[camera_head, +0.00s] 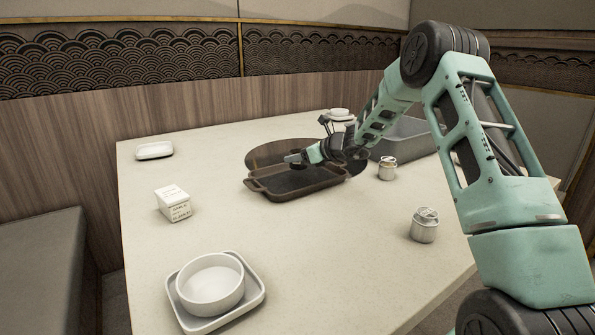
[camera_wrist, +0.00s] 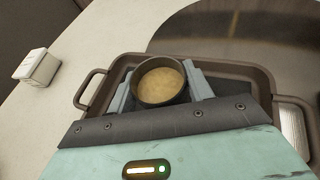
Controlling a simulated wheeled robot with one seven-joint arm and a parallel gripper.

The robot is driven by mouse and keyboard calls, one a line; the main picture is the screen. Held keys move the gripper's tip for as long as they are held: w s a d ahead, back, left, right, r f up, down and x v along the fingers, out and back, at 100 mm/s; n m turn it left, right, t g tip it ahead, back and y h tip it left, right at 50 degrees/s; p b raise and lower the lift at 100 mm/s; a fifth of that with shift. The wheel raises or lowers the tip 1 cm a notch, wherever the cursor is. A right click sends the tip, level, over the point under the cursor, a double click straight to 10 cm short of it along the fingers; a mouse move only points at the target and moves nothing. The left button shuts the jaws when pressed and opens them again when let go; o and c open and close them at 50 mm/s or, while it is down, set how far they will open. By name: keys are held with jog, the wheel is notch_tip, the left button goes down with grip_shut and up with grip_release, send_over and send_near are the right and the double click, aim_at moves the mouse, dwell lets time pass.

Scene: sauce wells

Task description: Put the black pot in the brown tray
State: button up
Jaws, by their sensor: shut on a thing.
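The black pot (camera_wrist: 160,82) is a small round dark cup with tan contents, seen from above in the wrist view. My gripper (camera_wrist: 160,76) is shut on it, with one grey finger on each side. The brown tray (camera_head: 307,190) is dark, rectangular and handled, in the middle of the table in the head view. It also shows around and below the pot in the wrist view (camera_wrist: 103,90). My gripper in the head view (camera_head: 297,160) is over the tray. The pot is within the tray's outline; I cannot tell whether it touches the tray floor. The pot is small and mostly hidden in the head view.
A dark round board (camera_head: 262,153) lies behind the tray. A grey bin (camera_head: 418,138) and a small jar (camera_head: 387,170) are to its right. Another jar (camera_head: 424,226) is nearer. A white box (camera_head: 173,204) and a white bowl (camera_head: 210,285) on a plate are left. The front middle is clear.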

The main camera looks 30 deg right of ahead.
aim_at(299, 168)
jog(key=shift+f+b, duration=0.35)
jog(key=shift+f, duration=1.7)
jog(key=shift+f, duration=0.25)
jog(key=o, duration=1)
jog(key=shift+r, duration=0.1)
jog(key=shift+o, duration=0.2)
jog(key=shift+r, duration=0.1)
